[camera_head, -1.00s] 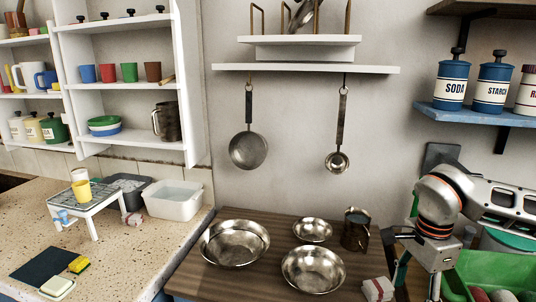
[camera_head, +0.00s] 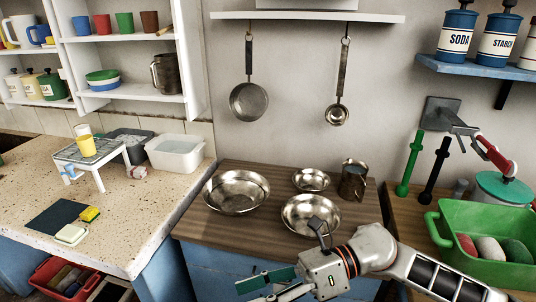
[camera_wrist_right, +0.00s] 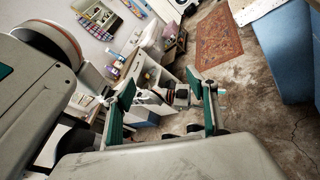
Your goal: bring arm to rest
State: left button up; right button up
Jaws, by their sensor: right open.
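My right arm comes in from the lower right of the head view. Its gripper (camera_head: 250,291) is low in front of the wooden counter (camera_head: 189,227), pointing left, with nothing held. In the right wrist view the two green-padded fingers (camera_wrist_right: 160,88) stand apart with an empty gap between them. The wrist hides a little of the counter's front edge and the blue cabinet below. My left gripper is in neither view.
Metal bowls (camera_head: 236,192) and a dark metal mug (camera_head: 352,182) stand on the counter behind the arm. A green basin (camera_head: 440,241) with stones is at right. The speckled worktop (camera_head: 137,228) is at left. Floor and a rug (camera_wrist_right: 228,42) show in the wrist view.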

jog(key=w+r+m+t+y, duration=0.3)
jog(key=w+m+t+y, duration=0.25)
jog(key=m+t, duration=0.75)
jog(key=w+d+f+m+t+h, duration=0.35)
jog(key=d+f+m+h, duration=0.2)
jog(key=m, duration=0.45)
jog(key=w+d+f+m+t+h, duration=0.2)
jog(key=d+f+m+t+h, duration=0.4)
jog(key=m, duration=0.5)
jog(key=s+d+f+m+g+h, duration=0.2)
jog(key=s+d+f+m, duration=0.2)
jog(key=f, duration=0.4)
jog(key=s+d+f+m+g+h, duration=0.2)
jog(key=s+d+f+m+g, duration=0.1)
jog(key=f, duration=0.5)
jog(key=s+d+f+m+g+h, duration=0.2)
jog(key=s+d+f+m, duration=0.2)
jog(key=s+f, duration=0.2)
jog(key=shift+s+d+f+m+h, duration=0.3)
jog(key=shift+s+d+f, duration=0.1)
jog(key=shift+f, duration=0.5)
jog(key=shift+g, duration=0.25)
